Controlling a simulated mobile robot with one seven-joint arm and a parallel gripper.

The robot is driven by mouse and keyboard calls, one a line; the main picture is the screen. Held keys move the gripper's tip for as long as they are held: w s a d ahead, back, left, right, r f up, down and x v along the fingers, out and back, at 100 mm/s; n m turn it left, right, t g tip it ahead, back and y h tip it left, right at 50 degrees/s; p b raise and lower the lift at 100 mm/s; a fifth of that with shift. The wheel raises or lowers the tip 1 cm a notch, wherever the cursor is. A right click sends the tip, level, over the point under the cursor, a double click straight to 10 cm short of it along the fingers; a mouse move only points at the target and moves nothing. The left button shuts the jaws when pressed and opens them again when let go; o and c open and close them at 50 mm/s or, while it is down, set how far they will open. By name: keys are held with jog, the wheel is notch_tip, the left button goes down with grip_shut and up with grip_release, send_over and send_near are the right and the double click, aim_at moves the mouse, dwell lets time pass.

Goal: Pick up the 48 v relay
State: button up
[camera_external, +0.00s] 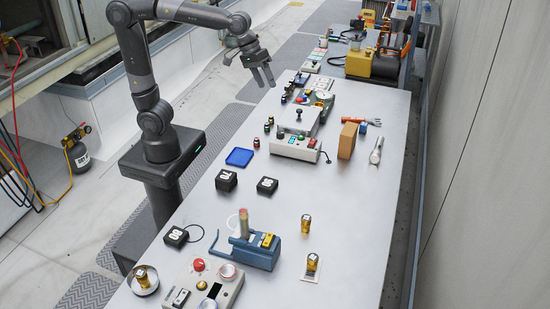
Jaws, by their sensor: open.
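Three small black boxes with white markings lie on the grey table (345,225): one box (226,180) left of the middle, one box (267,186) just right of it, and one box (176,237) nearer the front left edge beside a thin dark cable. The markings are too small to read for sure, so I cannot tell which, if any, is the 48 v relay. My gripper (264,80) is open and empty, pointing down near the table's far left edge, well beyond the black boxes.
A blue tray (240,157) lies near the left edge. A grey device (296,147) and a brown block (347,141) stand behind the boxes. A blue machine (255,251) and a panel with knobs (204,285) are in front. Gold cylinders (306,224) stand at front right. The middle right is clear.

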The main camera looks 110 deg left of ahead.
jog(key=w+a+n, duration=0.5)
jog(key=w+a, duration=0.1)
jog(key=w, duration=0.3)
jog(key=n, duration=1.8)
send_over(362, 123)
jog(key=s, duration=0.4)
notch_tip(362, 123, down, 20)
jog(key=shift+g, duration=0.3)
jog(key=x, duration=1)
jog(key=shift+w, duration=0.1)
jog(key=shift+c, duration=0.3)
jog(key=c, duration=1)
